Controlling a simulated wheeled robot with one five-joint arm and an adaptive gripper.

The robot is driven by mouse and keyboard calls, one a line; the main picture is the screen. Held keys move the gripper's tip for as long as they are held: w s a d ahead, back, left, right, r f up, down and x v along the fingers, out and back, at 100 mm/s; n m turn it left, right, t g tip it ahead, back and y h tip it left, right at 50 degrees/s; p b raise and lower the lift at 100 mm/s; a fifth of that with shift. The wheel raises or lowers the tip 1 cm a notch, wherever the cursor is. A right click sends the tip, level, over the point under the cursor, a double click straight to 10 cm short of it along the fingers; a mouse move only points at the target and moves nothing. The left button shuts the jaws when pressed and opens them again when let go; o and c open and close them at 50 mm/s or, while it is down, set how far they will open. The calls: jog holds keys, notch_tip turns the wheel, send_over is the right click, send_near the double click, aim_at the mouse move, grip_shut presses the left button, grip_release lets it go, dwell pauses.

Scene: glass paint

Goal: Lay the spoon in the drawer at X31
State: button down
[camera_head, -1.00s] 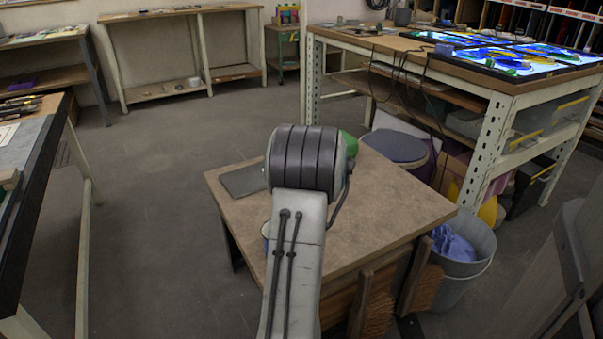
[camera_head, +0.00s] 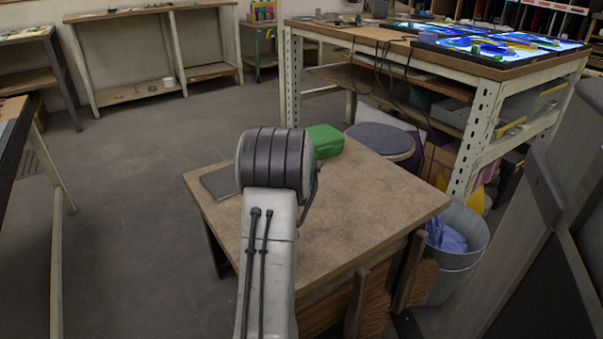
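I see no spoon, no drawer and no X31 label in this view. My arm reaches up from the bottom over a small wooden table (camera_head: 365,205), and its thick dark-banded joint hides part of the tabletop. My gripper is not visible behind the arm. A flat dark grey slab (camera_head: 219,184) lies at the table's left corner. A green block-like object (camera_head: 325,141) sits at its far edge, right of the arm joint.
A grey bucket (camera_head: 466,250) with blue cloth stands right of the table. A round-topped stool (camera_head: 380,140) is behind it. A large workbench (camera_head: 350,42) stands back right, shelves back left. A grey object (camera_head: 560,220) fills the right edge.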

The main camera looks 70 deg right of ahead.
dwell(0.3)
jog(key=c, duration=1.4)
grip_release()
jog(key=shift+f, duration=0.1)
jog(key=o, duration=0.4)
